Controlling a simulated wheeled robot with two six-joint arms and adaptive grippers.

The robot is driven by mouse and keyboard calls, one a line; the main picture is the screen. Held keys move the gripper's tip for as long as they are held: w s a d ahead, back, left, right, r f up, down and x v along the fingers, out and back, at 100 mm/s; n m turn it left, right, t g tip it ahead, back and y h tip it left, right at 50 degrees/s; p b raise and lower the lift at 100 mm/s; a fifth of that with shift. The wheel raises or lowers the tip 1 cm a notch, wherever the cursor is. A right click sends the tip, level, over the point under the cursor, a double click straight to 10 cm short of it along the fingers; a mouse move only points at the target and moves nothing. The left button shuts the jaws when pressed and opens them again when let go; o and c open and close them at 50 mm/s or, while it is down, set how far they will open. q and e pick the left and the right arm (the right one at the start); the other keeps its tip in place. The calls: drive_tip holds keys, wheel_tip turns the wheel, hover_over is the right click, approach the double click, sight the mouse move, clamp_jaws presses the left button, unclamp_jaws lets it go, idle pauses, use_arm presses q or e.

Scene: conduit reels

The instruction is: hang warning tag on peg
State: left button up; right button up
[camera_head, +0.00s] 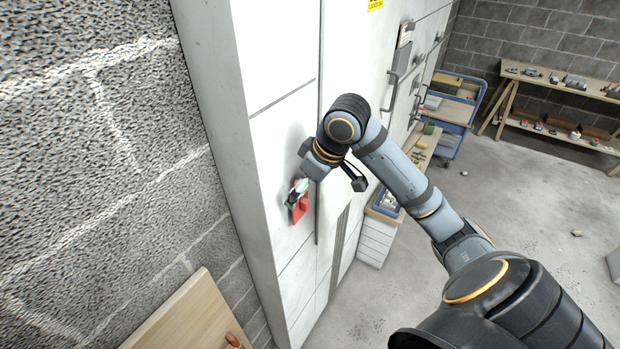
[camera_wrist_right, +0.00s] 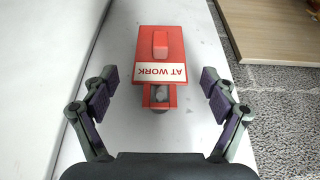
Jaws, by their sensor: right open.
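The warning tag (camera_wrist_right: 160,47) is a red plate with a white "AT WORK" label and a raised red block. It lies flat against the white cabinet front and also shows in the head view (camera_head: 301,207). A grey rounded peg (camera_wrist_right: 161,97) shows in the opening at the tag's near end in the wrist view, and the tag's red frame appears to surround it. My right gripper (camera_wrist_right: 160,92) is open, with one finger on each side of the tag's near end and a gap on both sides. It also shows in the head view (camera_head: 299,187). My left gripper is out of view.
The tall white cabinet (camera_head: 285,135) has door handles (camera_head: 390,92) further right. A wooden board (camera_head: 190,318) stands at lower left by the block wall. A blue cart (camera_head: 455,112) and a wooden bench (camera_head: 560,82) stand behind. Floor at right is mostly clear.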

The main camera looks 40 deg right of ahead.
drive_tip(key=v, duration=1.1)
drive_tip(key=shift+s, duration=0.1)
